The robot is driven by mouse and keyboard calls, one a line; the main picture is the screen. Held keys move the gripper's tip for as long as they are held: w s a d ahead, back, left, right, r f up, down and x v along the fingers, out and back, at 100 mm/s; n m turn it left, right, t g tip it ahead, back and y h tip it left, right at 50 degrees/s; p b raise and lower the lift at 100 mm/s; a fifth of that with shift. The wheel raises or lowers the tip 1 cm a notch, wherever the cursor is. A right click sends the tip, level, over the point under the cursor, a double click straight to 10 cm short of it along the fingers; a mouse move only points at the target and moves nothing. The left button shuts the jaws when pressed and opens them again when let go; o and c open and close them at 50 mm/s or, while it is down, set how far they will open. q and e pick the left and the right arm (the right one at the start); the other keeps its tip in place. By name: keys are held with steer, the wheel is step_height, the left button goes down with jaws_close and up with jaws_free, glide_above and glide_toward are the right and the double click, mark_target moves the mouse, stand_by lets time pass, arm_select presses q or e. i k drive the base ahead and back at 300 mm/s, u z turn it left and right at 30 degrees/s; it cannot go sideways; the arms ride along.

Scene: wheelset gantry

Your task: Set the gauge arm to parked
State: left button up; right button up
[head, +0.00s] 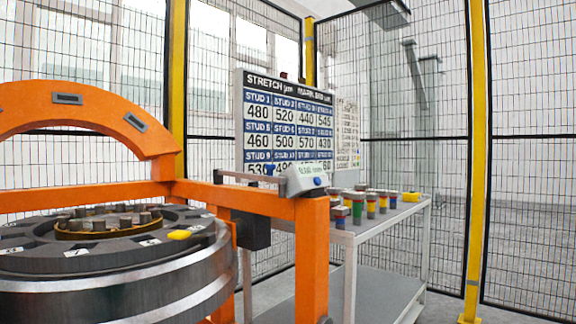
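A grey gauge unit (305,180) with a pale label, partly readable as a gauge sign, and a blue knob sits on top of the orange post (312,250). A thin dark bar (245,179) runs left from this unit above the orange rail, toward the wheelset; it looks like the gauge arm, though I cannot tell its exact position setting. The large round steel wheelset (120,275) lies at the left, with a ring of studs and numbered tags on top. A yellow piece (180,235) rests on its rim. Neither of my grippers is in view.
An orange arch (85,110) and rail frame the wheelset. A dark box (252,232) hangs by the post. Behind the post, a grey shelf table (385,222) carries several coloured blocks. A board of stud numbers (288,120) stands behind, before the mesh fence. Floor at right is clear.

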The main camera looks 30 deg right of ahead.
mark_target(218, 174)
steer(key=z, duration=1.8)
steer(key=i, duration=1.3)
steer(key=u, duration=1.45)
